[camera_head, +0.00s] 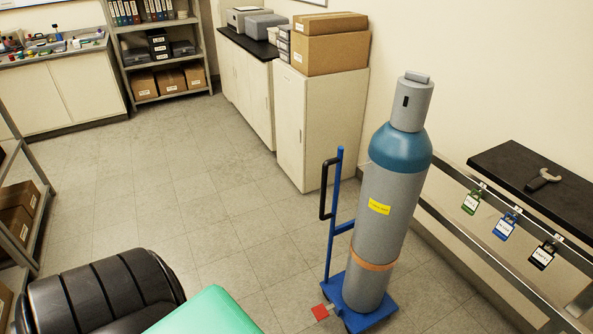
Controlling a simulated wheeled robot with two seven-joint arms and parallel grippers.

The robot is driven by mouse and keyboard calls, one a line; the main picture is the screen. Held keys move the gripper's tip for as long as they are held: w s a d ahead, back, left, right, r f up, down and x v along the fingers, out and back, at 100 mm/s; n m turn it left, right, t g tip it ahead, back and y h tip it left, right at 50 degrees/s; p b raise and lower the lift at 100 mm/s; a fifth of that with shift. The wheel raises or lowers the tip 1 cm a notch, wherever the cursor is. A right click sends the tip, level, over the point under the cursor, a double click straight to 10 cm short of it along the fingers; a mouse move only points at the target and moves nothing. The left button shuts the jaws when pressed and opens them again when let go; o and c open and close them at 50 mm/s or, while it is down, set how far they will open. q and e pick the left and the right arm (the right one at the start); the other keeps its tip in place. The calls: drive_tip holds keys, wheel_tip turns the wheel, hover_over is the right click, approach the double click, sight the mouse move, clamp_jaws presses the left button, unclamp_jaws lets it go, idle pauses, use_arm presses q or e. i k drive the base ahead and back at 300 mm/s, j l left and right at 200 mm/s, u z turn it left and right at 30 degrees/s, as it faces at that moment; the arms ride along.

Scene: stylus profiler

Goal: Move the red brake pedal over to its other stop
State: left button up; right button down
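A tall grey gas cylinder (388,205) with a blue-green shoulder and a grey cap stands on the cart, held by an orange strap. The cart's blue upright with a black handle (324,190) rises on the left. Neither of my grippers is in view.
A rail with hanging tags and a dark shelf (524,180) holding a wrench-like tool runs along the right wall. Cream cabinets (318,128) with boxes stand behind the cart. A grey rack (22,215) stands at the left. The tiled floor (180,190) left of the cart is clear.

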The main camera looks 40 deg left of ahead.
sight(320, 311)
drive_tip(key=u, duration=1.15)
